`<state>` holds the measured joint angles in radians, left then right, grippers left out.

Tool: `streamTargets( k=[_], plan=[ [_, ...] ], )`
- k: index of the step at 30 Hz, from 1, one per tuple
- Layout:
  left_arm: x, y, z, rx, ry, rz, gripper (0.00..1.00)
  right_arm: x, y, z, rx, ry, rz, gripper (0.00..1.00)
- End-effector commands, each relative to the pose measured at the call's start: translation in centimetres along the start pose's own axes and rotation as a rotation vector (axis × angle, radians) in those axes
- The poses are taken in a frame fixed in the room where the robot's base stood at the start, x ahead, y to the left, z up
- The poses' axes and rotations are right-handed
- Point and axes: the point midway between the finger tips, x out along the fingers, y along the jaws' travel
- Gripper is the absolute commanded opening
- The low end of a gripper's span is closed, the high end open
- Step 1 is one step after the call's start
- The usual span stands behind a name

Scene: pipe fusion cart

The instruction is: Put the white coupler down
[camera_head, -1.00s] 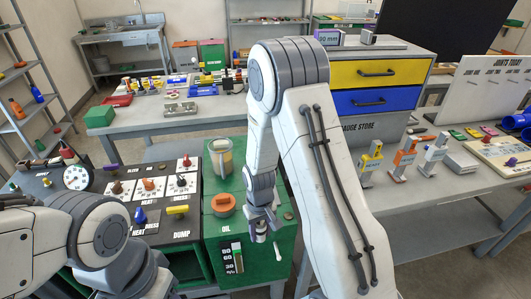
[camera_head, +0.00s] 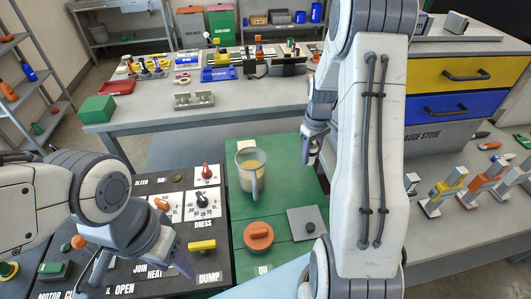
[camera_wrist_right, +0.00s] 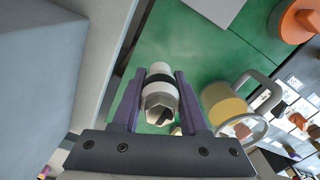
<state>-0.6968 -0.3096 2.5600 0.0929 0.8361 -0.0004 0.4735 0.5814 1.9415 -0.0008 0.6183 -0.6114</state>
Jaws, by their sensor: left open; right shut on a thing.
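The white coupler (camera_wrist_right: 161,88), with a dark band around it, sits between the two purple fingers of my right gripper (camera_wrist_right: 160,98) in the right wrist view. The fingers are shut on it, with a green surface behind it. In the head view my right gripper (camera_head: 312,150) hangs at the right edge of the green cart top (camera_head: 285,178), to the right of the jug; the coupler is hard to make out there. My left gripper (camera_head: 182,264) is open and empty over the dark control panel.
A clear jug (camera_head: 250,172) of yellowish liquid stands on the green top, close to my right gripper. An orange cap (camera_head: 258,236) and a grey plate with a knob (camera_head: 307,223) lie nearer. A grey bench (camera_head: 150,130) with clamps and tools stands behind.

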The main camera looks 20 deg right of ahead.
Motion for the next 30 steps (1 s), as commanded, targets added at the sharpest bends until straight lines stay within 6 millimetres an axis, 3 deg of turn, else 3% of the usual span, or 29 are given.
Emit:
streamTargets(
  k=[5,12,18,23,30],
  plan=[
    [-0.8,0.1,0.0,0.000,0.001,0.000,0.50,1.1,0.6,-1.9,-0.001,-0.003,-0.002,0.00],
    [-2.3,0.2,-0.1,0.000,0.000,0.000,0.50,4.4,0.9,-7.4,0.000,-0.003,-0.002,0.00],
    [-2.9,0.2,-0.2,0.000,0.000,0.000,0.50,6.3,1.0,-10.6,0.000,-0.001,-0.001,0.00],
    [-3.1,0.2,-0.2,0.000,0.000,0.000,0.50,7.0,1.0,-11.5,0.000,-0.001,-0.001,0.00],
    [-4.4,0.3,-0.2,0.000,0.000,0.000,0.50,10.2,0.9,-11.4,0.000,-0.003,-0.002,0.00]
  ],
)
